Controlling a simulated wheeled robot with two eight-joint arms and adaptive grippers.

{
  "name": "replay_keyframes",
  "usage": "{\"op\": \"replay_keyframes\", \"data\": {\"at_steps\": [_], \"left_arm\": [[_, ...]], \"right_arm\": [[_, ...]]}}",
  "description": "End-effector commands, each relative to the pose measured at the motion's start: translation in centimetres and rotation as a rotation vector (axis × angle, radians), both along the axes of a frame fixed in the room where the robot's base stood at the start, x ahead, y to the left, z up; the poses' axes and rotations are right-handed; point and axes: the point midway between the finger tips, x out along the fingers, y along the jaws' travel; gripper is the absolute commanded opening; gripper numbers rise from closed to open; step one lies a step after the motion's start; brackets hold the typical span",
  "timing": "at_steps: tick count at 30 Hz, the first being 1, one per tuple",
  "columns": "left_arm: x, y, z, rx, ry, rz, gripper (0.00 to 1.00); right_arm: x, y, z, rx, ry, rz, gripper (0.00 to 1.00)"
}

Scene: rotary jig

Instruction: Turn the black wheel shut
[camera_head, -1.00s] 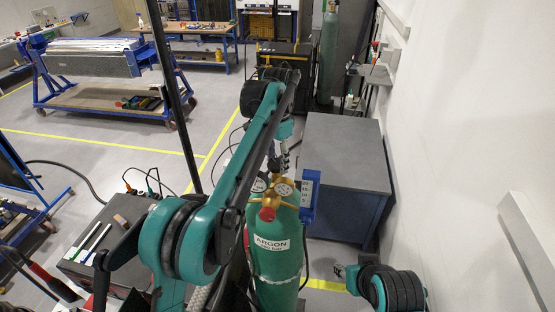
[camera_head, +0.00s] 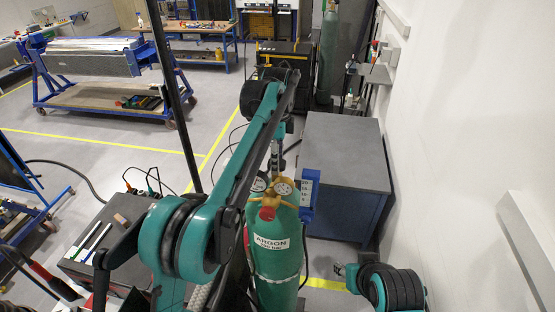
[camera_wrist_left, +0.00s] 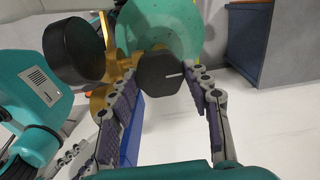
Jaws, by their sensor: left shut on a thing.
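In the head view, my left gripper (camera_head: 275,165) reaches down at the brass regulator above the green argon cylinder (camera_head: 275,258), and the wheel is hidden there. My right gripper (camera_head: 342,269) is at the lower right, apart from the cylinder; its jaws are too small to read.
Pressure gauges (camera_head: 283,189) sit on the brass regulator beside my left gripper. A dark box (camera_head: 110,240) stands at the left.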

Motion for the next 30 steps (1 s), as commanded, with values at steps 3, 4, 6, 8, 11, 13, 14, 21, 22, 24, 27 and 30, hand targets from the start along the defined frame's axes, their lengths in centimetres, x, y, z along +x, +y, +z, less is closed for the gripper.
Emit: {"op": "replay_keyframes", "data": {"at_steps": [3, 4, 6, 8, 11, 13, 14, 21, 22, 24, 27, 30], "left_arm": [[0.11, 0.17, 0.20, 0.002, -0.004, -0.024, 0.20], [0.11, 0.17, 0.20, 0.002, -0.004, -0.028, 0.20], [0.11, 0.17, 0.20, 0.002, -0.004, -0.035, 0.20], [0.11, 0.17, 0.20, 0.002, -0.004, -0.038, 0.20], [0.12, 0.17, 0.19, 0.002, -0.004, -0.041, 0.20], [0.12, 0.17, 0.18, 0.002, -0.004, -0.041, 0.20], [0.12, 0.17, 0.18, 0.002, -0.004, -0.041, 0.20], [0.11, 0.15, 0.15, 0.001, -0.004, -0.040, 0.69], [0.10, 0.15, 0.13, 0.001, -0.003, -0.040, 0.69], [0.08, 0.12, 0.11, 0.001, -0.003, -0.040, 0.69], [0.06, 0.08, 0.07, 0.001, -0.002, -0.040, 0.69], [0.05, 0.06, 0.11, 0.001, -0.002, -0.040, 0.69]], "right_arm": [[0.00, 0.00, 0.07, 0.000, 0.000, 0.000, 0.40], [0.00, 0.00, 0.06, 0.000, 0.000, 0.000, 0.40], [0.00, 0.00, 0.07, 0.000, 0.000, 0.000, 0.40], [0.00, 0.00, 0.07, 0.000, 0.000, 0.000, 0.40], [0.00, 0.00, 0.06, 0.000, 0.000, 0.000, 0.40], [0.00, 0.00, 0.06, 0.000, 0.000, 0.000, 0.40], [0.00, 0.00, 0.06, 0.000, 0.000, 0.000, 0.40], [0.00, 0.00, 0.06, 0.000, 0.000, 0.000, 0.40], [0.00, 0.00, 0.05, 0.000, 0.000, 0.000, 0.40], [-0.01, 0.00, 0.04, 0.000, 0.000, 0.000, 0.40], [0.00, 0.00, 0.04, 0.000, 0.000, 0.000, 0.40], [0.00, 0.00, 0.03, 0.000, 0.000, 0.000, 0.40]]}}
